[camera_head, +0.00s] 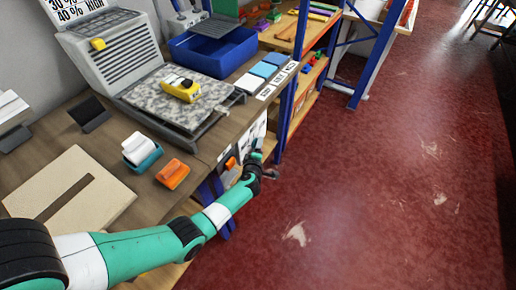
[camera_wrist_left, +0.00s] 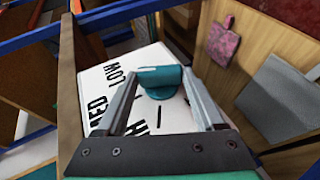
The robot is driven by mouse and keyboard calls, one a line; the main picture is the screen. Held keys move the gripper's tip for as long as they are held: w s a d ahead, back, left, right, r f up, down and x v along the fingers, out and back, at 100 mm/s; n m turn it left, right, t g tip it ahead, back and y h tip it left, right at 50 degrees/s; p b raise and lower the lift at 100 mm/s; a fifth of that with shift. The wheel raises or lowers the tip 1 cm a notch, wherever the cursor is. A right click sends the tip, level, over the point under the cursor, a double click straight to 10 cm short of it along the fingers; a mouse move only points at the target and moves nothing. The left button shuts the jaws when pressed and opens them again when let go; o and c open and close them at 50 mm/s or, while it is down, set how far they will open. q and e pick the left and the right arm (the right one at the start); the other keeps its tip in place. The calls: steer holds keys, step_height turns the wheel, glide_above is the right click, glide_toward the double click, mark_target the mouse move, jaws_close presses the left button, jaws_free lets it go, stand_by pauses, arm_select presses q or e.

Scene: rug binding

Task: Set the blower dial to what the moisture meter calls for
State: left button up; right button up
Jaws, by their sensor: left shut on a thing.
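The yellow moisture meter (camera_head: 182,88) lies on a grey mottled rug piece (camera_head: 150,97) in front of the grey blower unit (camera_head: 118,48); its reading is too small to make out. A white sign (camera_head: 76,8) above shows "30 %" and "40 % HIGH". My left gripper (camera_head: 256,158) is at the bench's front side. In the left wrist view its fingers (camera_wrist_left: 161,80) are shut on the teal dial knob (camera_wrist_left: 160,76). I cannot tell which mark the knob points to. My right gripper is not in view.
On the bench stand a blue bin (camera_head: 222,52), blue and white cards (camera_head: 263,70), a white-topped teal block (camera_head: 141,151), an orange block (camera_head: 172,174) and a slotted board (camera_head: 68,200). Blue shelf posts (camera_head: 292,90) stand beside the panel. Red floor (camera_head: 400,170) lies open at right.

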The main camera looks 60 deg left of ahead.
arm_select(q)
steer(key=o, duration=1.4)
